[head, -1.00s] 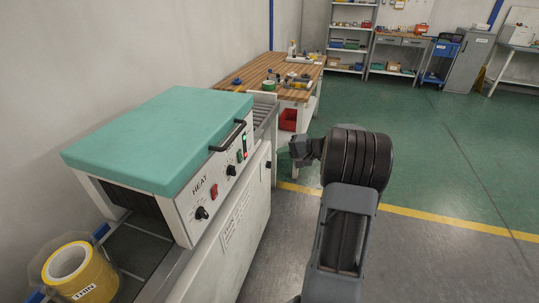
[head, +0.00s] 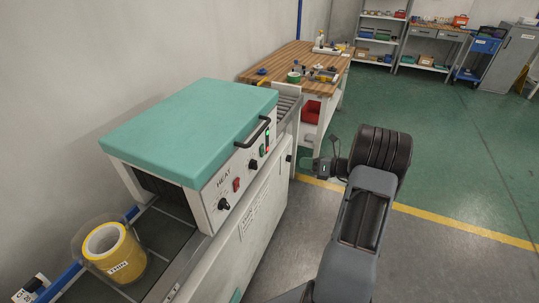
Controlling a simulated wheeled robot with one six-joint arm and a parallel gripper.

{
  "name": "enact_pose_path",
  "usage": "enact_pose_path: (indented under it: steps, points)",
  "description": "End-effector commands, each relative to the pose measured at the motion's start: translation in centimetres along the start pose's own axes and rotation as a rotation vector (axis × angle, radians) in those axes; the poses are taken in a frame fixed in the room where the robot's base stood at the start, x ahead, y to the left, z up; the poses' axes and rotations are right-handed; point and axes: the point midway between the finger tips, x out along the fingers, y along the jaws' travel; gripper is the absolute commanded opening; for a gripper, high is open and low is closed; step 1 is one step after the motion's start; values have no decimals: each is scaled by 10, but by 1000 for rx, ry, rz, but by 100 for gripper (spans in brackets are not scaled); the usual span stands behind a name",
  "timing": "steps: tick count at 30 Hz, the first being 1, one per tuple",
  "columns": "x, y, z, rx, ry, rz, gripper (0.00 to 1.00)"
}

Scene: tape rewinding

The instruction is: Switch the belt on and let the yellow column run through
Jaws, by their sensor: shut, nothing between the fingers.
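The yellow column (head: 123,262), a stack of yellow tape with a "THIN" label and clear film around it, stands upright on the dark belt (head: 165,232) at the lower left. It is outside the near mouth of the teal-topped heat tunnel (head: 185,125). The tunnel's front panel (head: 240,178) carries "HEAT" lettering, black knobs, a red switch (head: 236,184), a green button (head: 262,150) and a lit green indicator (head: 267,135). I cannot tell which control runs the belt. My gripper (head: 318,167) is shut and empty, right of the panel and apart from it.
A roller outfeed (head: 288,98) leads from the tunnel's far end towards a wooden bench (head: 290,60) with tools and a red bin (head: 310,111) below. A black handle (head: 253,132) juts from the tunnel. Open green floor (head: 440,140) lies to the right.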

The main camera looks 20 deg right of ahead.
Motion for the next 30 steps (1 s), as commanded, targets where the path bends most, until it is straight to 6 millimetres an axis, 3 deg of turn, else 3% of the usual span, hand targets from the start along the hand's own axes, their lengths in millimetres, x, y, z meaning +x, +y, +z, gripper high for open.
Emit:
enact_pose_path:
  steps: [6, 15, 21, 30]
  points:
    - [1, 1, -1, 438, -26, 19, 0]
    - [1, 4, 2, 856, -36, 45, 0]
    - [1, 4, 3, 990, -34, 51, 0]
    - [1, 4, 3, 1030, -33, 52, 0]
